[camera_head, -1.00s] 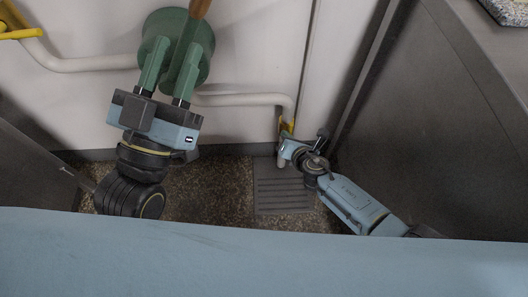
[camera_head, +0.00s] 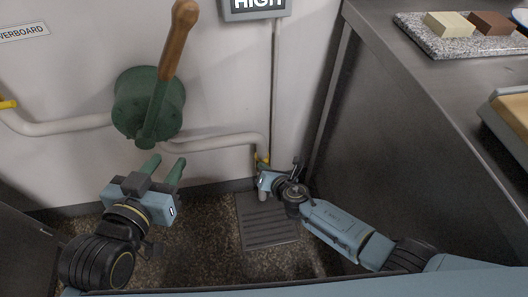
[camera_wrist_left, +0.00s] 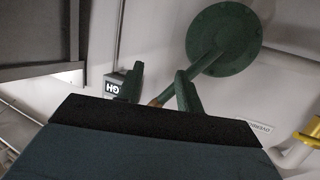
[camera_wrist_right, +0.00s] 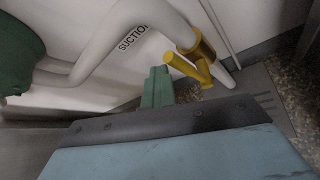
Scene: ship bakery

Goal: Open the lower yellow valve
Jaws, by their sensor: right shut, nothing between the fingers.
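The lower yellow valve (camera_head: 262,158) sits on the pale pipe near the floor, just above the grate, partly hidden by my right gripper. In the right wrist view the yellow valve (camera_wrist_right: 201,52) has a lever that sticks out at an angle across the pipe. My right gripper (camera_wrist_right: 157,84) is shut and empty, its green fingers just left of the lever; I cannot tell whether they touch it. My left gripper (camera_head: 165,165) is open and empty in front of the wall, below the green pump (camera_head: 148,103), with its fingers apart.
The pump has a long wooden-handled lever (camera_head: 178,40). Another yellow valve (camera_head: 8,104) is at the far left. A steel counter (camera_head: 430,110) stands close on the right, with a speckled board (camera_head: 455,42). A sign reading HIGH (camera_head: 255,9) is on the wall.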

